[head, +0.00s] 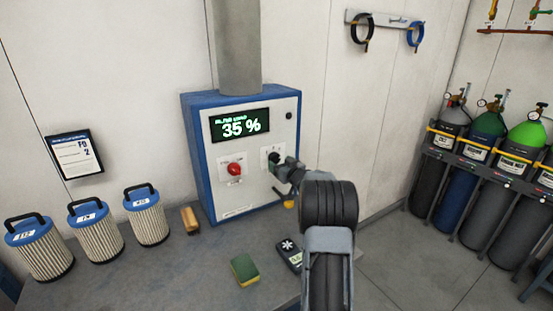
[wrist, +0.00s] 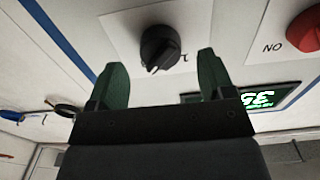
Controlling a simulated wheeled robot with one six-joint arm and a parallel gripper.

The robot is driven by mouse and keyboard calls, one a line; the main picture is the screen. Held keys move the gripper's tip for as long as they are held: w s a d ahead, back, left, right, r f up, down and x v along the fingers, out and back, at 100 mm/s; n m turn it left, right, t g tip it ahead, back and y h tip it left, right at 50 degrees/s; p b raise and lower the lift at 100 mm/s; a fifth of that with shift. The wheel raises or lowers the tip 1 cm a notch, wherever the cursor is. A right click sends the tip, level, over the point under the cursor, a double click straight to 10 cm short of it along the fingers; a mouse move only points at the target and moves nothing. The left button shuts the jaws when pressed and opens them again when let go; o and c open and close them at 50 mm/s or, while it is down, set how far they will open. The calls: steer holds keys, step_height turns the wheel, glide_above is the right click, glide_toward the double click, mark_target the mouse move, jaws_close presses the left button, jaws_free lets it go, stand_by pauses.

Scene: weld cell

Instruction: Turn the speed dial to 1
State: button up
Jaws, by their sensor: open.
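The speed dial (wrist: 160,47) is a black round knob on a white plate, seen rotated in the wrist view. It has a pale pointer mark near its lower edge. A marking beside it is partly hidden and I cannot read it. The dial's plate (head: 265,152) is on the right of the blue-and-white control box (head: 223,190) in the head view, where my gripper partly covers the dial. My gripper (wrist: 160,75) is open, its two green fingertips on either side of and short of the dial in the wrist view. I cannot tell any contact.
A red knob (head: 234,169) sits left of the dial, under a display (head: 240,125) reading 35 %. On the bench are a green-yellow sponge (head: 244,269), a dark handheld device (head: 289,254), a brush (head: 190,220) and filter cartridges (head: 147,217). Gas cylinders (head: 480,190) stand at right.

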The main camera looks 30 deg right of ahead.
mark_target(277, 161)
steer(key=shift+w+d+p, duration=0.1)
steer(key=shift+w+p, duration=0.25)
steer(key=shift+w, duration=1.25)
steer(key=c, duration=0.9)
